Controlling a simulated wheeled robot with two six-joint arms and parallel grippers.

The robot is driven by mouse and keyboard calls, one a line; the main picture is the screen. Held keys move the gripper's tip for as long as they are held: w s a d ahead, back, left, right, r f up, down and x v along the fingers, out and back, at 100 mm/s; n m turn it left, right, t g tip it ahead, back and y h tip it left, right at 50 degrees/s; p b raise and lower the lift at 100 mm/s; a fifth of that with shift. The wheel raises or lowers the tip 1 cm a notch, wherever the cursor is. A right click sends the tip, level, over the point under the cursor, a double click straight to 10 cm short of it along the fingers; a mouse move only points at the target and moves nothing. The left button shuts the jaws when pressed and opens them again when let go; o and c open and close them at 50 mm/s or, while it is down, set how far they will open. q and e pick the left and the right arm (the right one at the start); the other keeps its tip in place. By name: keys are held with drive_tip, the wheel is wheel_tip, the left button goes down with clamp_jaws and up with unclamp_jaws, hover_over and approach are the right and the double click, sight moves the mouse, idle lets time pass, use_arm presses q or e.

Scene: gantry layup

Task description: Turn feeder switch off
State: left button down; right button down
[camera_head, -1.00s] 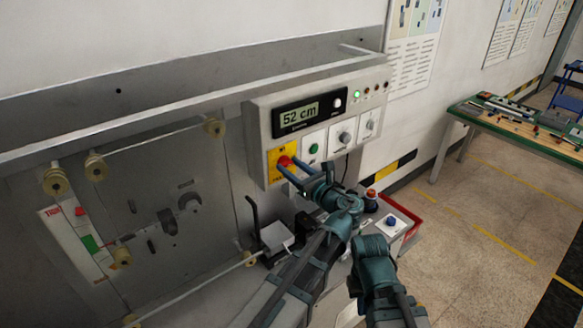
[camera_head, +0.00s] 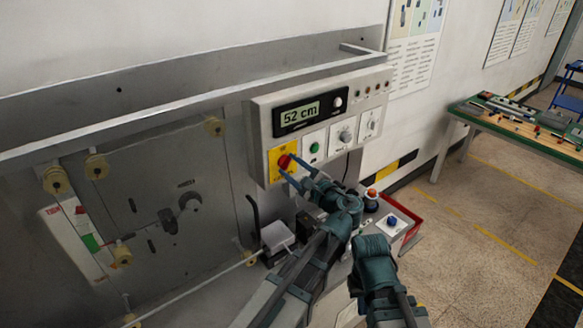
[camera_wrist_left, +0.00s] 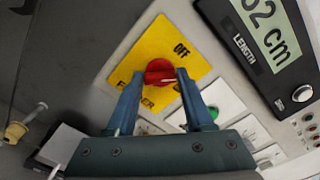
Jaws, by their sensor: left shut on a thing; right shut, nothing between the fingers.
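The feeder switch is a red rotary knob (camera_head: 285,161) on a yellow plate (camera_head: 275,176) at the lower left of the grey control panel. In the left wrist view the red knob (camera_wrist_left: 159,72) sits between the fingertips, and "OFF" is readable on the yellow plate (camera_wrist_left: 155,45) above and right of it. The lower lettering is partly hidden by the fingers. My left gripper (camera_head: 289,170) is shut on the knob; it also shows in the left wrist view (camera_wrist_left: 158,77). My right gripper (camera_head: 371,248) is low and apart from the panel; its fingers cannot be made out.
The panel has a "52 cm" display (camera_head: 299,114), a green button (camera_head: 314,148) and two grey dials beside the switch. Below are a box with a blue button (camera_head: 392,220) and an orange-topped button (camera_head: 371,193). A green workbench (camera_head: 515,120) stands right, with open floor before it.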

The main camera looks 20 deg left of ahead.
use_arm(q)
drive_tip(key=n, duration=0.4)
drive_tip(key=shift+f+n, duration=0.15)
drive_tip(key=shift+n, duration=0.15)
drive_tip(key=shift+s+f+n, duration=0.1)
drive_tip(key=shift+n, duration=1.7)
use_arm(e)
drive_tip(key=shift+f, duration=0.15)
use_arm(q)
drive_tip(key=shift+c, duration=1.4)
unclamp_jaws()
